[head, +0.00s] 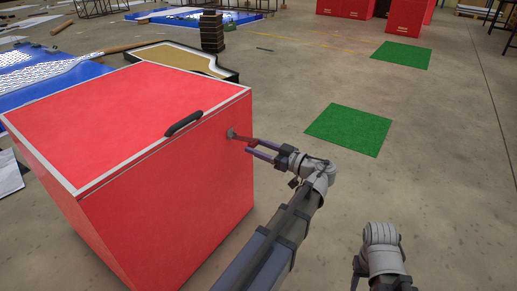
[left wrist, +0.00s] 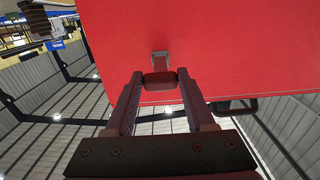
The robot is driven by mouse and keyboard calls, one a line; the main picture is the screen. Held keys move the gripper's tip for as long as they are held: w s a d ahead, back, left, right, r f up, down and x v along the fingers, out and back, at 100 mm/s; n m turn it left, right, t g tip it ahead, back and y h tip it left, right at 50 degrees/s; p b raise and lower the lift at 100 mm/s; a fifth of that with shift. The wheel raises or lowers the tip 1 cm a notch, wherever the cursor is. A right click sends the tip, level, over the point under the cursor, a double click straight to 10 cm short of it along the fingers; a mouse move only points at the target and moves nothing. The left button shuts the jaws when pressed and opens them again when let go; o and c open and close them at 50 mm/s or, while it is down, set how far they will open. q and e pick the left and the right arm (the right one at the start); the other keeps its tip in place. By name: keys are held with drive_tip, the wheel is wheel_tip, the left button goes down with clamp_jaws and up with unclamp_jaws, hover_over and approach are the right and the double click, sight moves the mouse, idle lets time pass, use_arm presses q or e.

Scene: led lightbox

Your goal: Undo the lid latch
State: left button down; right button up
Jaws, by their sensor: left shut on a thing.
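A large red box (head: 185,190) stands at the left in the head view, with its white-edged red lid (head: 120,105) down on it. The lid latch (head: 240,137) sticks out from the box's right-hand face, below the lid edge. In the left wrist view the latch shows as a grey mount on the red face (left wrist: 161,57) with a dark red end piece (left wrist: 160,77). My left gripper (head: 250,147) is shut on that end piece, with one finger on either side of it (left wrist: 160,84). My right arm shows at the bottom right; its gripper is not visible.
A black handle (head: 184,123) sits on the lid's near right edge. Green mats (head: 349,129) lie flat on the open concrete floor to the right. A low black-edged platform (head: 180,59) and blue panels (head: 50,78) lie behind the box.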

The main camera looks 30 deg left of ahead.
use_arm(q)
drive_tip(key=shift+a, duration=0.1)
drive_tip(key=shift+c, duration=1.2)
unclamp_jaws()
drive_tip(key=d, duration=0.7)
drive_tip(key=shift+s+d, duration=0.35)
drive_tip(key=shift+d, duration=0.05)
